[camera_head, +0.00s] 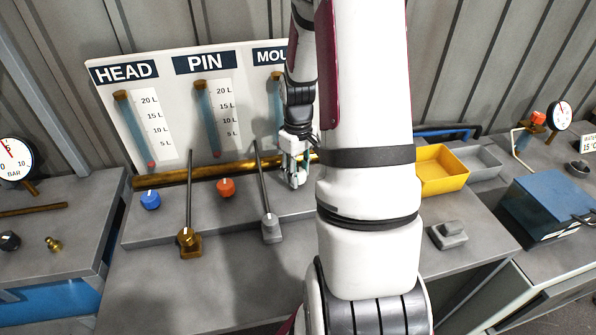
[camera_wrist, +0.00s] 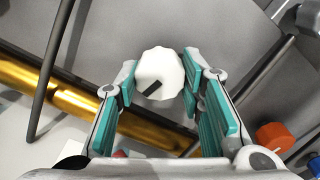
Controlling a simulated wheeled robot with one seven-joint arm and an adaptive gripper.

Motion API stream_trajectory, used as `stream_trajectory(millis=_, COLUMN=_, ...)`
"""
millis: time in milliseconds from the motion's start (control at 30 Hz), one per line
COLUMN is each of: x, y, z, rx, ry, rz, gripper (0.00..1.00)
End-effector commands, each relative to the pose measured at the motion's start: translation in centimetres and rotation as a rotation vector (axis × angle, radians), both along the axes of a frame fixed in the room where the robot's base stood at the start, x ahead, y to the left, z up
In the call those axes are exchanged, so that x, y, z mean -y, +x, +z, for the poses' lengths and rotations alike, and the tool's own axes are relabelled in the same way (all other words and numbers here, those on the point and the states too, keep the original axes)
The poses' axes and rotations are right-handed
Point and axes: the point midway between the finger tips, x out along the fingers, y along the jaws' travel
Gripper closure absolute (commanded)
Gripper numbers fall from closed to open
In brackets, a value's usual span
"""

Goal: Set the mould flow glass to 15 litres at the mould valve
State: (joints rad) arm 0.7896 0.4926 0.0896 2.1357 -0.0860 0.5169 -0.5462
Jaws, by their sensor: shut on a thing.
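My gripper (camera_head: 293,178) is down at the bench below the MOULD label (camera_head: 269,56). In the wrist view its teal-padded fingers are shut on a white scalloped knob (camera_wrist: 158,66), the mould valve, one pad on each side. The knob's black pointer mark slants toward the lower left of that view. The mould flow glass (camera_head: 277,92) shows only as a strip with a brass top beside my arm. Its scale and any float are hidden behind my arm, so its reading cannot be told.
The HEAD glass (camera_head: 134,130) and PIN glass (camera_head: 208,125) stand left, with a blue knob (camera_head: 150,200) and an orange knob (camera_head: 226,187) below. A brass-based lever (camera_head: 190,240) and a grey lever (camera_head: 270,228) rise nearby. A yellow tray (camera_head: 441,170) is right of my arm.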

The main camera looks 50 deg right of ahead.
Motion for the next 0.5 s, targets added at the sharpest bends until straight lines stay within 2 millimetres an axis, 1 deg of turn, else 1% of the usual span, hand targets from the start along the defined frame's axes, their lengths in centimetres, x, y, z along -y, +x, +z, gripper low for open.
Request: stream_trajectory(millis=500, x=0.0, y=0.13, z=-0.01, rx=0.002, ry=-0.001, rz=-0.488, gripper=0.93)
